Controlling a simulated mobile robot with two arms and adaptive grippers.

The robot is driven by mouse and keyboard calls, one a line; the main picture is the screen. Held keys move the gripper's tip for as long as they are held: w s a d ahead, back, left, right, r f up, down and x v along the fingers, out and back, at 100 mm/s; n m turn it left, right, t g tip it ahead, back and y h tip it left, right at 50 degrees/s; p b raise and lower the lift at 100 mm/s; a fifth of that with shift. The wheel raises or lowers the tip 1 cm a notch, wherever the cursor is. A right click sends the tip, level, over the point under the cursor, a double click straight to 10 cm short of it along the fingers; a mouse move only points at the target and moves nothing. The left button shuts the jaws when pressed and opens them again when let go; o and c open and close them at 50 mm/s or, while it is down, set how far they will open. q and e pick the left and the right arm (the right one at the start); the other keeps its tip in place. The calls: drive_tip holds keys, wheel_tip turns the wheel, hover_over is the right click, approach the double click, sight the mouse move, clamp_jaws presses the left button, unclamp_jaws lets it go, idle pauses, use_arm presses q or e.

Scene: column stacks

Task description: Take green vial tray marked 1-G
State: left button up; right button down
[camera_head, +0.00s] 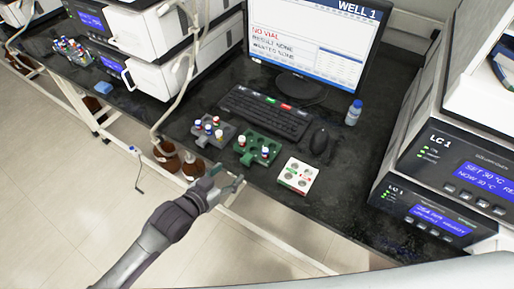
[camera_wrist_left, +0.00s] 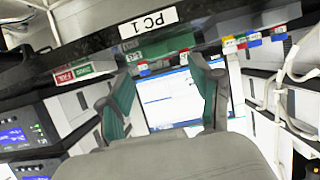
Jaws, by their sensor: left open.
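The green vial tray (camera_head: 253,141) stands near the front edge of the black bench, with several capped vials in it. Its marking is too small to read in the head view. My left gripper (camera_head: 231,184) is in front of the bench edge, just short of the tray and apart from it. It is open and empty. In the left wrist view, both fingers of the left gripper (camera_wrist_left: 162,106) stand wide apart, with the monitor between them. Vial caps line the bench edge there, but I cannot tell clearly which belong to the green tray. My right gripper is not in view.
Behind are a keyboard (camera_head: 264,112), mouse (camera_head: 319,140) and monitor (camera_head: 312,45). Brown bottles (camera_head: 193,166) stand below the bench edge. Instruments (camera_head: 440,170) fill the right.

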sight(244, 162)
use_arm(q)
drive_tip(key=x, duration=0.2)
drive_tip(key=shift+w+d+f, duration=0.1)
drive_tip(key=shift+w+f, duration=0.1)
drive_tip(key=shift+w, duration=0.1)
drive_tip(key=x, duration=0.5)
drive_tip(key=shift+w+d, duration=0.1)
drive_tip(key=shift+d, duration=0.4)
clamp_jaws()
